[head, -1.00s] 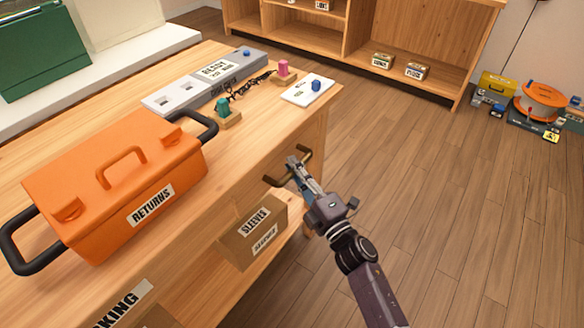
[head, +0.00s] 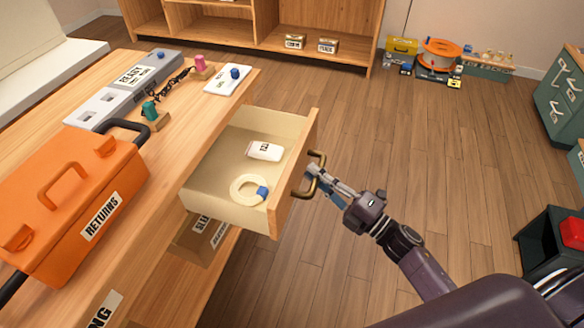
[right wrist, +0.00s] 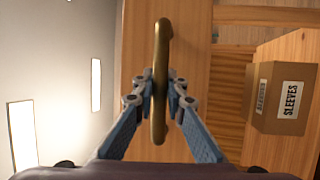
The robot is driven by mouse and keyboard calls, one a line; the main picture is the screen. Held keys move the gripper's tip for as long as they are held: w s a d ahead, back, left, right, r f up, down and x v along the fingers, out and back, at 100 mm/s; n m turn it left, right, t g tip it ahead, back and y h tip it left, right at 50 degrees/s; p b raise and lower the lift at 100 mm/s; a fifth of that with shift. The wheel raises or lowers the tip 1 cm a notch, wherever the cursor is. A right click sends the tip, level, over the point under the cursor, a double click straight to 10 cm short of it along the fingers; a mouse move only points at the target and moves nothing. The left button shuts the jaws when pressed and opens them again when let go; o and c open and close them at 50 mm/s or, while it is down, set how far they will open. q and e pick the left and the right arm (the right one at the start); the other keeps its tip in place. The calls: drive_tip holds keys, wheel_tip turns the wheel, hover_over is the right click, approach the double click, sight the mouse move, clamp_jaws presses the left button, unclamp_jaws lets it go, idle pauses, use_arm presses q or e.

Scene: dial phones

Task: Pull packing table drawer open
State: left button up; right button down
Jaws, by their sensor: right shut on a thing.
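The packing table (head: 170,215) has its drawer (head: 225,190) pulled well out. A white labelled item (head: 264,151) and a cream coil with a blue band (head: 248,190) lie inside it. My right gripper (head: 312,172) is shut on the brass drawer handle (head: 319,178) on the drawer's front. In the right wrist view the handle (right wrist: 161,70) stands between the two fingers of my right gripper (right wrist: 160,90). My left gripper is not in view.
An orange RETURNS box (head: 75,195) stands on the table top. A cardboard SLEEVES box (head: 203,235) is on the shelf below the drawer. A dark stand with a red top (head: 570,233) is at the far right.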

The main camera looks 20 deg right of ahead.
drive_tip(key=shift+s+d, duration=0.55)
drive_tip(key=shift+d, duration=0.2)
drive_tip(key=shift+s+d, duration=0.5)
drive_tip(key=shift+d, duration=0.2)
drive_tip(key=c, duration=1.9)
unclamp_jaws()
drive_tip(key=shift+c, duration=0.2)
drive_tip(key=v, duration=1.2)
